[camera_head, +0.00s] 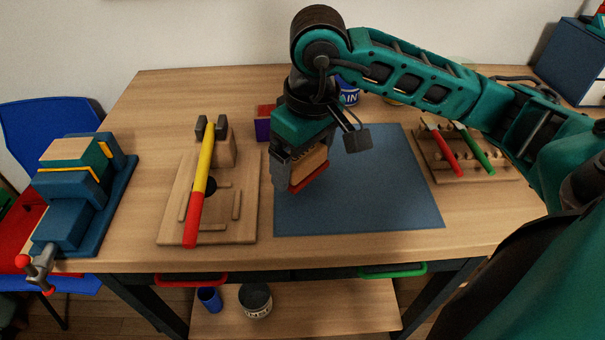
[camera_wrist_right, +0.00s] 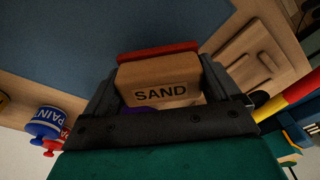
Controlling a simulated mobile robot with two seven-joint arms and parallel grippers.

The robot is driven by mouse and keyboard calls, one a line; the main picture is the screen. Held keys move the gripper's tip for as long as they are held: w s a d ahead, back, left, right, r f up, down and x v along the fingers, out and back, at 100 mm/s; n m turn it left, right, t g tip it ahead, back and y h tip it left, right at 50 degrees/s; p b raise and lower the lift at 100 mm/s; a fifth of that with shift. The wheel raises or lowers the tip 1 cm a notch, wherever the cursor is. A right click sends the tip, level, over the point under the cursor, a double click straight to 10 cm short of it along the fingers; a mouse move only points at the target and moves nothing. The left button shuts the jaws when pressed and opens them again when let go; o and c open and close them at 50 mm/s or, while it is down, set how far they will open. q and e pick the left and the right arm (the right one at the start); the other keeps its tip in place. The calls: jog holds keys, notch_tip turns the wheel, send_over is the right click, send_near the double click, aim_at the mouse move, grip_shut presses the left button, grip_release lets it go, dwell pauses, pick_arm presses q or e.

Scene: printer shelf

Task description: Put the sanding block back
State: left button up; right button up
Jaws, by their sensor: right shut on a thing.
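The sanding block (camera_head: 311,167) is a tan block with a red face. In the right wrist view the block (camera_wrist_right: 160,85) carries the word SAND. My right gripper (camera_head: 297,174) is shut on it, one finger on each side, and holds it over the left part of the blue mat (camera_head: 375,190); its exact height is hard to judge. A wooden board (camera_head: 176,222) with raised strips lies left of the mat and shows in the wrist view (camera_wrist_right: 262,58). A hammer (camera_head: 203,175) with a yellow and red handle lies over it. My left gripper is not in view.
A red and purple box (camera_head: 263,127) stands behind the mat, and a paint can (camera_head: 348,93) is partly hidden by my arm. A wooden rack (camera_head: 475,174) with red- and green-handled tools is at right. A blue vise (camera_head: 75,205) is at left. Most of the mat is clear.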

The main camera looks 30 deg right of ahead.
aim_at(303, 176)
notch_tip(303, 176, down, 3)
jog(key=shift+r, duration=0.1)
jog(key=shift+f, duration=0.4)
jog(key=shift+f+b, duration=0.15)
jog(key=shift+b, duration=0.2)
jog(key=o, duration=0.6)
jog(key=shift+f, duration=0.1)
jog(key=shift+o, duration=0.7)
